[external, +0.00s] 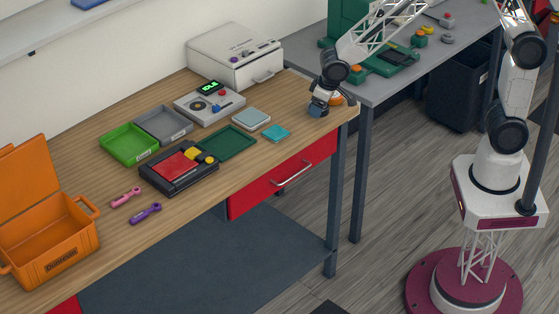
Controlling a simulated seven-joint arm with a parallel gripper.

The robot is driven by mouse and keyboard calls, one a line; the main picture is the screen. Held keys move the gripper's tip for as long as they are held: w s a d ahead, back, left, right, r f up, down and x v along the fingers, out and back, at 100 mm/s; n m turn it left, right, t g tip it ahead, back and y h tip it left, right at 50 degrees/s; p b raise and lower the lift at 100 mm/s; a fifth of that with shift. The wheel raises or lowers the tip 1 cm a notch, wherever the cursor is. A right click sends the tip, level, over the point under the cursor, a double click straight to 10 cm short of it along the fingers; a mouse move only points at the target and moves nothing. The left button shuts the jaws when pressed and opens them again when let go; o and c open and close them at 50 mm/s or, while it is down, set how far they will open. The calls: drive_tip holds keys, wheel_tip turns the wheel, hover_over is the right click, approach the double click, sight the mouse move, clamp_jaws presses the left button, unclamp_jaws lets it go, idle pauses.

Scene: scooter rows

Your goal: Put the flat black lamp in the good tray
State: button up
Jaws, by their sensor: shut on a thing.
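My gripper (318,108) is low over the right end of the wooden table, near its corner. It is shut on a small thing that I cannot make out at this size. I cannot pick out the flat black lamp for certain. A bright green tray (112,152) and a grey tray (180,134) stand side by side left of the middle of the table, both apparently empty. Each has a small white label on its front, too small to read, so I cannot tell which is the good tray.
A black device with a red panel (178,163) and a dark green flat tray (232,140) are in front of the trays. A grey device with a green display (209,88) and a white box (234,54) stand behind. An open orange case (50,262) is at left.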

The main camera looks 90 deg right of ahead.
drive_tip(key=s, duration=0.9)
drive_tip(key=shift+a+r, duration=0.4)
drive_tip(key=shift+a, duration=0.05)
drive_tip(key=w+a+r, duration=0.2)
drive_tip(key=w, duration=1.5)
drive_tip(key=w+a+r, duration=0.2)
drive_tip(key=w, duration=1.4)
drive_tip(key=w+a+f, duration=0.1)
drive_tip(key=w+a, duration=0.1)
drive_tip(key=w, duration=0.5)
drive_tip(key=w+a+f, duration=0.1)
drive_tip(key=w+a, duration=0.1)
drive_tip(key=w, duration=0.6)
drive_tip(key=w+a+f, duration=0.1)
drive_tip(key=w+a, duration=0.2)
drive_tip(key=w, duration=0.4)
drive_tip(key=shift+w+f, duration=0.15)
drive_tip(key=shift+w, duration=0.15)
drive_tip(key=shift+w, duration=0.1)
hover_over(129, 147)
drive_tip(key=shift+f, duration=0.75)
